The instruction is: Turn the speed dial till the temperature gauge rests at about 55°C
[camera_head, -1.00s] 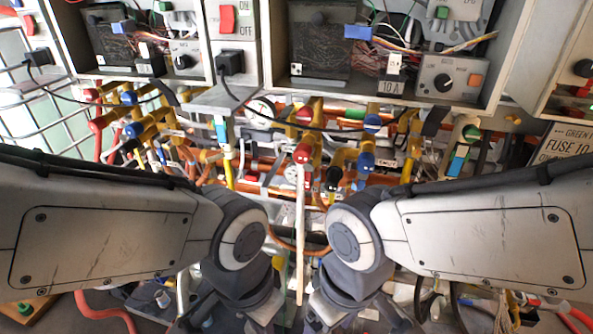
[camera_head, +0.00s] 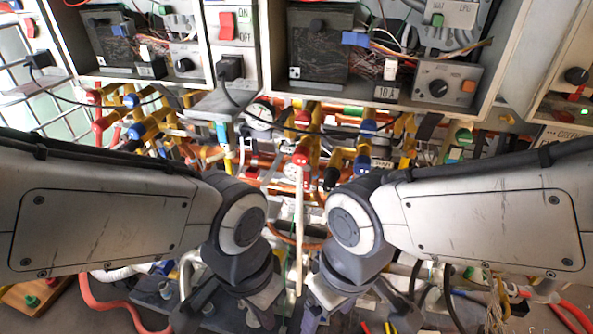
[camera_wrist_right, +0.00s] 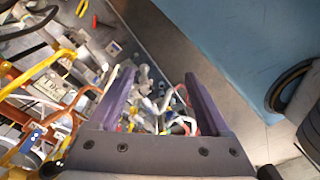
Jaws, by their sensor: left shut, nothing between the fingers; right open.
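A control box at the right carries a round black dial (camera_head: 438,88) beside an orange button; a similar smaller dial (camera_head: 184,65) sits in the left cabinet. I cannot tell from the labels which is the speed dial. A round white gauge (camera_head: 260,112) sits among the pipes below the cabinets; its needle and scale are too small to read. My left gripper (camera_head: 266,316) points down at the bottom of the head view, shut and empty, away from both dials. My right gripper (camera_wrist_right: 160,92) is open with two purple fingers apart and nothing between them in the right wrist view.
Coloured pipes and valves with red (camera_head: 302,155) and blue caps fill the middle. A pale upright rod (camera_head: 299,235) stands between my arms. A black plug (camera_head: 230,68) with a cable sits between the cabinets. A red hose (camera_head: 105,303) lies at lower left.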

